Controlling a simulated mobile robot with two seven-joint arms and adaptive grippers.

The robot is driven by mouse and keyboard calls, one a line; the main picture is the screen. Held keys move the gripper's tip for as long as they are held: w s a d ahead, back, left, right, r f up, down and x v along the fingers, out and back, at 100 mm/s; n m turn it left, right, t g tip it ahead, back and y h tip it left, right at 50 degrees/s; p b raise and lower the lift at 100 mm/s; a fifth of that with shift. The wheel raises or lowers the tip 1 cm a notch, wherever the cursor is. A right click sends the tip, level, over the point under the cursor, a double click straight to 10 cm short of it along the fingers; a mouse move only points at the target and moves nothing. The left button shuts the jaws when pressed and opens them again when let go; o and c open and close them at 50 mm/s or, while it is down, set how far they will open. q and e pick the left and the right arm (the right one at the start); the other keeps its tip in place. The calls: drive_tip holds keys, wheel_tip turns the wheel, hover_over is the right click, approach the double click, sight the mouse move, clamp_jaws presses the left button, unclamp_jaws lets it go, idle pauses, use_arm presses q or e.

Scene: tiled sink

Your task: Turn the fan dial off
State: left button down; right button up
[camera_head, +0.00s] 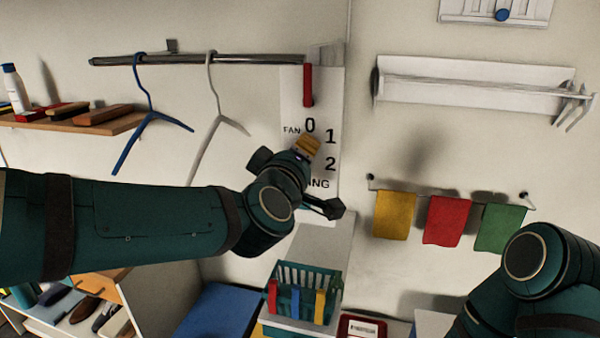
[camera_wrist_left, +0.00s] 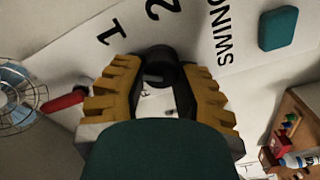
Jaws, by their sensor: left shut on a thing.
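A white fan panel (camera_head: 325,110) on the wall carries the word FAN, the numbers 0, 1 and 2, and partly covered SWING lettering. My left gripper (camera_head: 306,145) is at this panel, just below the 0, and covers the dial in the head view. In the left wrist view, the black dial (camera_wrist_left: 161,68) sits between the yellow ridged fingers of my left gripper (camera_wrist_left: 160,75), which is shut on it. Which number the dial points to cannot be told. A teal square button (camera_wrist_left: 278,28) lies beside the SWING lettering. My right gripper is out of view.
A red bar (camera_head: 308,86) hangs above the 0. Blue (camera_head: 140,110) and white (camera_head: 211,100) hangers hang on a rail left of the panel. Coloured cloths (camera_head: 446,220) hang at right. A teal basket (camera_head: 304,292) stands below. A fan cage (camera_wrist_left: 18,98) shows in the wrist view.

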use_arm(q)
drive_tip(key=shift+a+n+b, duration=0.1)
drive_tip(key=shift+n+b, duration=2.45)
drive_tip(key=shift+n, duration=0.55)
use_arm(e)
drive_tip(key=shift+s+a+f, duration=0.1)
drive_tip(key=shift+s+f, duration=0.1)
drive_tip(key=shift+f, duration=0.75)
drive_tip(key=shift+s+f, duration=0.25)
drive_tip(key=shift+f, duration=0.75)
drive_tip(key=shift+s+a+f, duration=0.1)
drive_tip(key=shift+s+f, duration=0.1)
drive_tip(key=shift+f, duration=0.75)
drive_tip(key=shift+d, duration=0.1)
use_arm(q)
drive_tip(key=c, duration=0.6)
unclamp_jaws()
drive_tip(key=shift+w, duration=0.1)
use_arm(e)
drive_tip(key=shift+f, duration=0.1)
use_arm(q)
drive_tip(key=s+a, duration=0.2)
drive_tip(key=s, duration=1)
drive_tip(key=shift+f, duration=0.1)
